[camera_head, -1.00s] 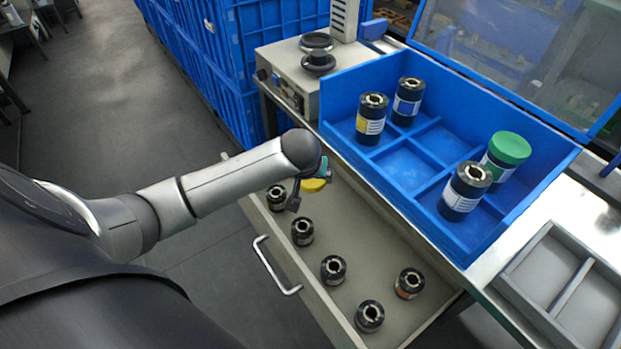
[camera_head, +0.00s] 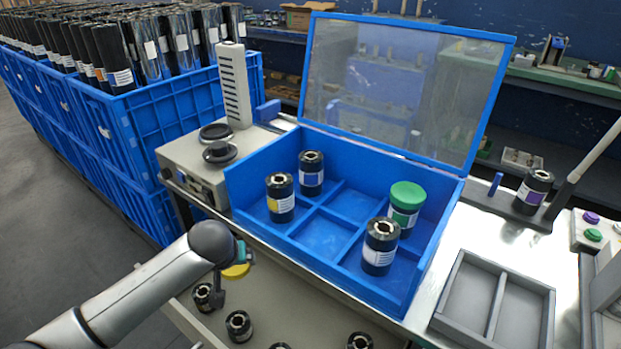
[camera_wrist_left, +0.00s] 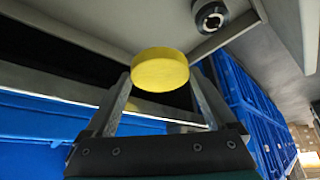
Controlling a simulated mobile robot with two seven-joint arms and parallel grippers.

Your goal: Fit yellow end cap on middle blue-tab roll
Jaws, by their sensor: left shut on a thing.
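The yellow end cap (camera_head: 236,271) is in my left gripper (camera_head: 228,275), above the open drawer. In the left wrist view the cap (camera_wrist_left: 160,72) sits between the two fingertips (camera_wrist_left: 160,88). In the blue box (camera_head: 323,262), a roll with a blue-edged label (camera_head: 311,174) stands upright at back left, its top uncapped. Several dark uncapped rolls stand in the drawer (camera_head: 290,308), including one roll (camera_head: 239,326) near the gripper. I cannot tell their tab colours or which is the middle blue-tab roll. My right gripper is not in view.
The box also holds a yellow-label roll (camera_head: 280,198), a white-label roll (camera_head: 380,247) and a green-capped roll (camera_head: 405,208). Its clear lid (camera_head: 405,90) stands open. A grey two-part tray (camera_head: 495,300) is at right. A purple-label roll (camera_head: 533,191) stands beyond it.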

